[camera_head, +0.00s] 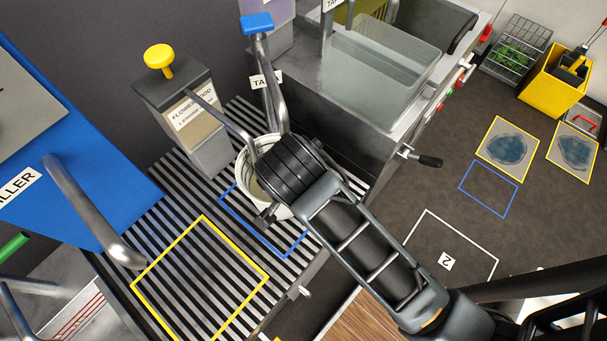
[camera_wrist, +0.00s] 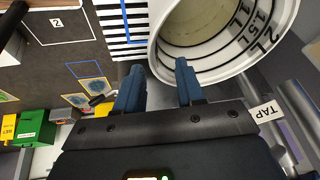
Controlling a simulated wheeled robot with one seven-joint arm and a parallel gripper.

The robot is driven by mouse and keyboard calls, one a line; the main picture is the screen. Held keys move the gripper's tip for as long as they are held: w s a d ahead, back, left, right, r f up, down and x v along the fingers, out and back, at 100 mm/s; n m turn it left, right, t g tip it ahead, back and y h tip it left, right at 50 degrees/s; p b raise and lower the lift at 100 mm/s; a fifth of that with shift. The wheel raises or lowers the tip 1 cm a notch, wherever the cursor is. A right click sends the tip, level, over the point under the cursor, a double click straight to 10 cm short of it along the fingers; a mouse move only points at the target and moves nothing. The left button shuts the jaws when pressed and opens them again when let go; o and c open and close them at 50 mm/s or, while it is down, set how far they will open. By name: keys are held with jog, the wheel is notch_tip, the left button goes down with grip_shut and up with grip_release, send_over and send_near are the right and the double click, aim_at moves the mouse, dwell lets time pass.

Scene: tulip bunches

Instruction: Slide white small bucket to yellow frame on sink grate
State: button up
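The white small bucket (camera_head: 243,178) stands on the sink grate (camera_head: 180,235), at the blue frame (camera_head: 262,236). My arm covers part of it in the head view. The yellow frame (camera_head: 236,246) lies on the grate, nearer the lower left, and looks empty. In the wrist view the bucket (camera_wrist: 235,68) shows its open mouth and inner volume marks at the upper right. My gripper (camera_wrist: 159,65) is open, its two blue fingers apart at the bucket's near rim. I cannot tell whether the fingers touch the rim.
A flower food dispenser (camera_head: 208,140) with a yellow knob and a tap (camera_head: 268,85) with a blue handle stand behind the bucket. A clear water tank (camera_head: 375,75) is at the upper right. A blue filler machine (camera_head: 85,175) borders the grate's left.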

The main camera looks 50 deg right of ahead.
jog(key=x, duration=0.7)
jog(key=shift+f, duration=0.2)
grip_shut()
jog(key=shift+d, duration=0.1)
dwell(1.2)
